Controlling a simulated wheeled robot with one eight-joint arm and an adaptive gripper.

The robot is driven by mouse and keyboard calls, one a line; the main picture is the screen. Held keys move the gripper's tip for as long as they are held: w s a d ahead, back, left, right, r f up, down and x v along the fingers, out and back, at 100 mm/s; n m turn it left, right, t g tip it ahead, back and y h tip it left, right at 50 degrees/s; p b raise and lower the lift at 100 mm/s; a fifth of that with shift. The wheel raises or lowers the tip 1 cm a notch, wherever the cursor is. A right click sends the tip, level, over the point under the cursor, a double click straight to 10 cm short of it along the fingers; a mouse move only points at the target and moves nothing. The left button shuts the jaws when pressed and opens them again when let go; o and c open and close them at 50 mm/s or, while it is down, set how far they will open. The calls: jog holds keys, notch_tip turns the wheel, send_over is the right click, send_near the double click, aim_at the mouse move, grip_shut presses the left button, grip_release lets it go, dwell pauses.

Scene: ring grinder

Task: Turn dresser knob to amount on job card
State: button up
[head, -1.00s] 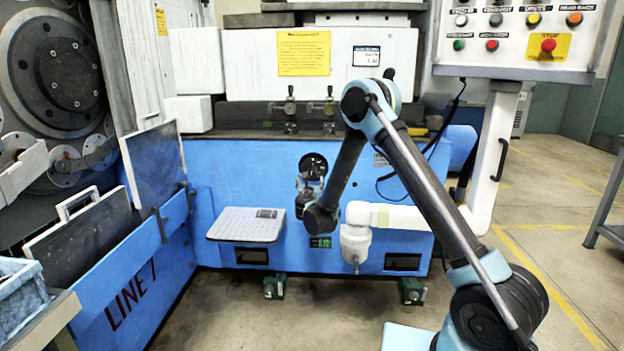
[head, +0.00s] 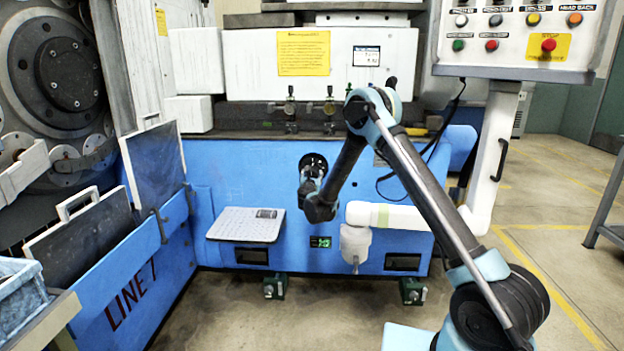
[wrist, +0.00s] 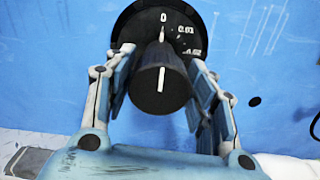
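The black dresser knob (wrist: 160,85) sticks out from a round black dial plate (wrist: 140,22) on the blue machine face. The plate reads 0 at the top, with small numbers, apparently 0.01 and 0.02, to the right. The knob's white line points up at about 0. My gripper (wrist: 161,60) has one finger on each side of the knob, with narrow gaps seeming to show. In the head view the dial (head: 313,160) is partly hidden behind my gripper (head: 311,180). A yellow sheet (head: 303,53) hangs above; its text is too small to read.
A sloped white panel (head: 245,224) stands left of the dial. A white label or readout (head: 366,56) is at upper right. The button panel (head: 520,35) stands right.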

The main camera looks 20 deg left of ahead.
jog(key=c, duration=0.4)
jog(key=shift+m, duration=0.3)
jog(key=m, duration=0.6)
jog(key=shift+d, duration=0.1)
jog(key=m, duration=0.5)
jog(key=shift+o, duration=0.2)
jog(key=m, duration=0.4)
jog(key=shift+d+f, duration=0.1)
jog(key=shift+d, duration=0.05)
jog(key=shift+m, duration=0.3)
